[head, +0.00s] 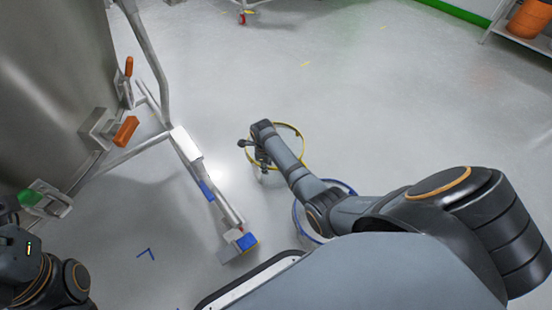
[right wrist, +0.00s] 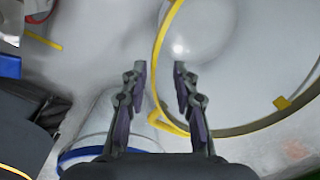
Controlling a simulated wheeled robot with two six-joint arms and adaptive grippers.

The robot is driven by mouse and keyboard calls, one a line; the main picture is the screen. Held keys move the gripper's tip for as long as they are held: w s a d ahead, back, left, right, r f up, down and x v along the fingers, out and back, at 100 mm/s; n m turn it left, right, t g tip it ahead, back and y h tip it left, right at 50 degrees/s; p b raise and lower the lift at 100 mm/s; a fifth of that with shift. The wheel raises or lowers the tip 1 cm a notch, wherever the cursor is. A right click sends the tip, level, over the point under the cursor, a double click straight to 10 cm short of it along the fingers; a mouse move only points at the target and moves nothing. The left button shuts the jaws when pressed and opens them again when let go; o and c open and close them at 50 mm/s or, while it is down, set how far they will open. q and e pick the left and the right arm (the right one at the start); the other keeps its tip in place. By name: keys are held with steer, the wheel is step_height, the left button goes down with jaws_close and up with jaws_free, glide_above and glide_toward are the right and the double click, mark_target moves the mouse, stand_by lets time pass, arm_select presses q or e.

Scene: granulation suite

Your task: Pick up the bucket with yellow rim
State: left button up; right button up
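The bucket with yellow rim (head: 301,138) stands on the floor near the middle of the head view, partly hidden behind my right arm. In the right wrist view its yellow rim (right wrist: 157,88) curves down between the finger lines and round to the right, with the pale inside visible. My right gripper (head: 252,152) is at the bucket's left side. In the right wrist view its two fingers (right wrist: 160,68) are apart, with the rim between them in the picture. Contact cannot be told. My left arm shows at the lower left of the head view, but its gripper does not.
A bucket with blue rim (head: 297,218) stands close by, mostly under my right arm. A steel vessel (head: 45,75) on a wheeled frame (head: 200,172) is at the left. An orange container (head: 530,20) sits on a rack at the far right. The floor beyond the buckets is clear.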

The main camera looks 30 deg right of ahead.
steer(key=f+b, duration=0.4)
steer(key=shift+w+d+f, duration=0.1)
steer(key=shift+d+f, duration=0.1)
steer(key=shift+f, duration=0.45)
steer(key=shift+r, duration=0.2)
jaws_close()
